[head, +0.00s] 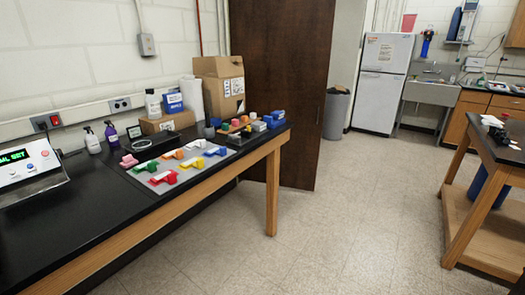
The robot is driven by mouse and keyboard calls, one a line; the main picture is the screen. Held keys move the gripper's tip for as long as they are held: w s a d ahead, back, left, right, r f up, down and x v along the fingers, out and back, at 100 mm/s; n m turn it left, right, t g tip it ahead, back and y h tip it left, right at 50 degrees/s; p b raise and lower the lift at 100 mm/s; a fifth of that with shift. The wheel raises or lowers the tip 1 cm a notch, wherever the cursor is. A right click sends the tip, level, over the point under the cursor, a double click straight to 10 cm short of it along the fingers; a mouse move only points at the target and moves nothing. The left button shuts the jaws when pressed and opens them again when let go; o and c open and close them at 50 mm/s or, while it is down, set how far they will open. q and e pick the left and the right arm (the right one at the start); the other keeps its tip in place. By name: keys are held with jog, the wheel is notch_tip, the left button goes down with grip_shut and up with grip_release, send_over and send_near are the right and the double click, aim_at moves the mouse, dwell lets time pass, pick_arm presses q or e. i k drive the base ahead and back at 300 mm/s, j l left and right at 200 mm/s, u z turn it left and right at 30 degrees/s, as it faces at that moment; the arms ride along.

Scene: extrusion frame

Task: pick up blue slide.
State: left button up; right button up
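Several coloured pieces lie on a grey mat (146,178) on the black bench at the left. Among them is a small blue piece (216,151) at the mat's right side, beside a yellow piece (196,162). Other blue parts (273,118) sit at the bench's far right corner, beside a tray of coloured pieces (240,133). All are too small for me to tell which blue one is the slide. Neither of my grippers shows in the head view.
The black bench (60,225) has a clear front left stretch. A device with a green display (25,165) stands at its left. Bottles (111,133) and cardboard boxes (222,85) stand along the back. Open floor (345,215) lies between this bench and another table (500,150) at right.

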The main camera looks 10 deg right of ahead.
aim_at(221, 152)
jog(key=i+l+u, duration=0.25)
jog(key=i, duration=0.4)
jog(key=i+l+u, duration=0.3)
jog(key=i+l, duration=0.3)
